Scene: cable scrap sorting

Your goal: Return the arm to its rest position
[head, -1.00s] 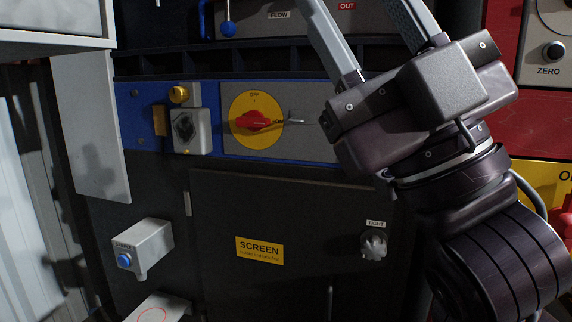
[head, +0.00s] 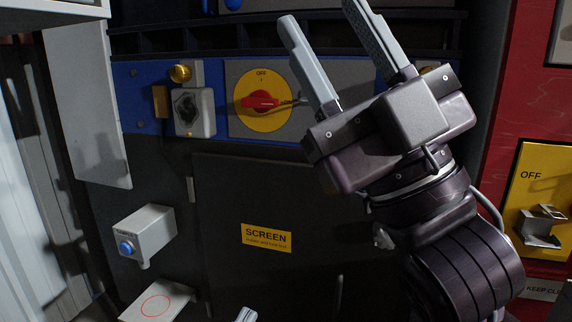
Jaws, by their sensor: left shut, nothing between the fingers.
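The fingers show in front of the upper cabinet, to the right of the red and yellow rotary switch (head: 262,102). I cannot tell whether they touch anything behind.
A dark cabinet door with a yellow SCREEN label (head: 266,238) fills the middle. A grey box with a blue button (head: 143,234) juts out at the lower left. A red panel with a yellow OFF plate (head: 541,190) stands at the right.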

